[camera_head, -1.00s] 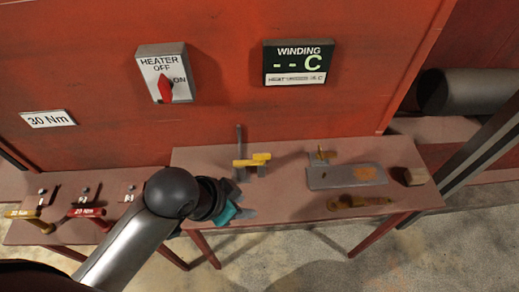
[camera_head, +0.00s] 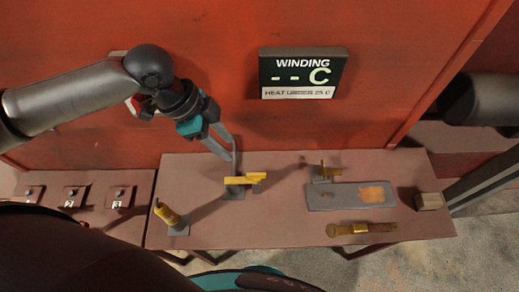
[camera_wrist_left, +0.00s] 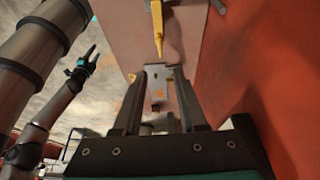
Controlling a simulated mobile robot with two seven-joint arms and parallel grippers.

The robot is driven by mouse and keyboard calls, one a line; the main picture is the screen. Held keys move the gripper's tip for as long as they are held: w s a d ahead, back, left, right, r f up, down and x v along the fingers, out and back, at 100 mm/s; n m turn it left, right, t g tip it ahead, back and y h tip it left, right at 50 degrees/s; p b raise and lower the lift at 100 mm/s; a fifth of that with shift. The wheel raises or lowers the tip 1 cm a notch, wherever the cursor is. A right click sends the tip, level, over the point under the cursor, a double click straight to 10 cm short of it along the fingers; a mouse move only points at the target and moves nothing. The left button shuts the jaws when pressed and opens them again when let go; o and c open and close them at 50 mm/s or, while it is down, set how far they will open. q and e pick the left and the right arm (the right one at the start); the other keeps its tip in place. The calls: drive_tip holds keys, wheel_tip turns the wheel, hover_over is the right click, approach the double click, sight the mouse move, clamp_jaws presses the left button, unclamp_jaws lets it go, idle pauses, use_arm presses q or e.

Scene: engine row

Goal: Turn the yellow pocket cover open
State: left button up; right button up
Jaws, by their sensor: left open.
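A yellow bar-shaped piece (camera_head: 240,181), which looks like the pocket cover, sits on a small grey block towards the back left of the brown table (camera_head: 285,215). My left gripper (camera_head: 229,154) is open and empty, pointing down just above and behind this piece. A yellow piece (camera_wrist_left: 157,25) shows beyond its fingertips (camera_wrist_left: 160,74) in the left wrist view; I cannot tell whether it is the same one. Another gripper (camera_wrist_left: 86,62), apparently my right, shows at the left of that view, away from the table pieces; its jaw state is unclear.
A short yellow piece (camera_head: 166,213) stands on a grey base at the table's front left. The red wall (camera_head: 400,60) rises behind.

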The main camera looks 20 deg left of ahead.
sight(255, 173)
use_arm(q)
drive_tip(key=b+x, duration=0.2)
drive_tip(key=x, duration=1.3)
drive_tip(key=shift+d, duration=0.1)
use_arm(e)
drive_tip(key=s+f, duration=0.2)
drive_tip(key=shift+s+f, duration=0.1)
drive_tip(key=shift+s, duration=0.3)
use_arm(q)
drive_tip(key=shift+c, duration=0.3)
clamp_jaws()
use_arm(e)
drive_tip(key=shift+s+g, duration=0.1)
drive_tip(key=shift+g, duration=0.2)
drive_tip(key=shift+d, duration=0.1)
